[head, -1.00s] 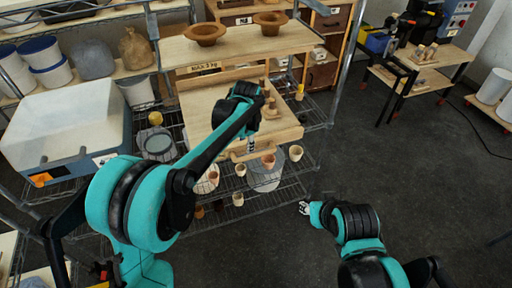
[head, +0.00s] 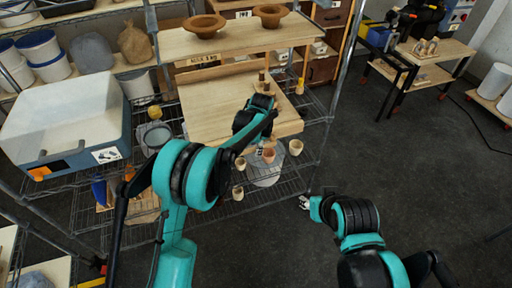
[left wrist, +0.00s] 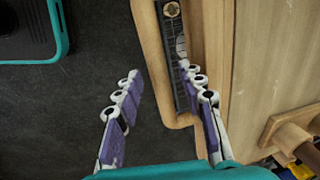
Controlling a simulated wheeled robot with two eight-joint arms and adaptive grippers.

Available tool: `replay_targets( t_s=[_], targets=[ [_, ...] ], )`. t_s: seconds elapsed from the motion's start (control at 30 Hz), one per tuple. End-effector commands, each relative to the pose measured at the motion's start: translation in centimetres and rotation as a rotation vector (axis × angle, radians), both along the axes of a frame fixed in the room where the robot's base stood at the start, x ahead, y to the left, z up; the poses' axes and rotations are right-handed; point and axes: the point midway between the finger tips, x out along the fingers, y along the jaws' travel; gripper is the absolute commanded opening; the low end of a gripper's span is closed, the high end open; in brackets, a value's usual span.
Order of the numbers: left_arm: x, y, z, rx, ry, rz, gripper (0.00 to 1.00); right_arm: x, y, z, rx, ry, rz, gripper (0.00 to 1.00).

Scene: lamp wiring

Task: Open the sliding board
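The sliding board (head: 205,115) is a pale wooden board on the rack, below a fixed upper shelf. Its front edge carries a wooden loop handle, seen in the left wrist view (left wrist: 157,62) with a gap between bar and board. My left gripper (head: 259,151) is at this front edge, partly hidden by its own wrist. In the left wrist view the left gripper (left wrist: 165,100) is open, one finger on each side of the handle bar; the right-hand finger is at the gap. My right gripper (head: 304,203) hangs away from the rack over the floor, too small to judge.
Wooden pegs (head: 264,84) stand on the board. Two brown bowls (head: 204,25) sit on the upper shelf (head: 235,40). Small pots (head: 295,147) stand on the wire shelf below. A large white-blue bin (head: 65,115) is at left.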

Motion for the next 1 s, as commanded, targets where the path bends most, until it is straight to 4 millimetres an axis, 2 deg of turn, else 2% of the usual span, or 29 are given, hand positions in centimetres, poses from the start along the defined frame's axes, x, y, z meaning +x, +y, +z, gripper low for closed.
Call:
replay_targets(
  t_s=[0.17,0.2,0.33,0.57,0.73,0.87,1.0],
  targets=[
    [0.0,0.0,0.0,0.0,0.0,0.0,0.39,0.0,0.0,0.0,0.0,0.0,0.0,0.4],
    [0.0,0.0,0.0,0.0,0.0,0.0,0.34,0.0,0.0,0.0,0.0,0.0,0.0,0.4],
    [0.0,0.0,0.0,0.0,0.0,0.0,0.0,0.0,0.0,0.0,0.0,0.0,0.0,0.4],
    [-0.1,0.0,0.0,0.0,0.0,0.0,0.0,0.0,0.0,0.0,0.0,0.0,0.0,0.4],
    [-1.0,-0.3,0.0,0.0,0.001,-0.001,0.0,0.0,0.0,0.0,0.0,0.0,0.0,0.4],
    [-2.9,-0.9,0.0,0.0,0.002,-0.002,0.0,0.0,0.0,-0.1,0.0,0.0,0.0,0.4],
    [-5.9,-1.8,0.0,0.0,0.002,-0.003,0.0,0.0,0.0,-0.1,0.0,0.0,0.0,0.4]
  ],
)
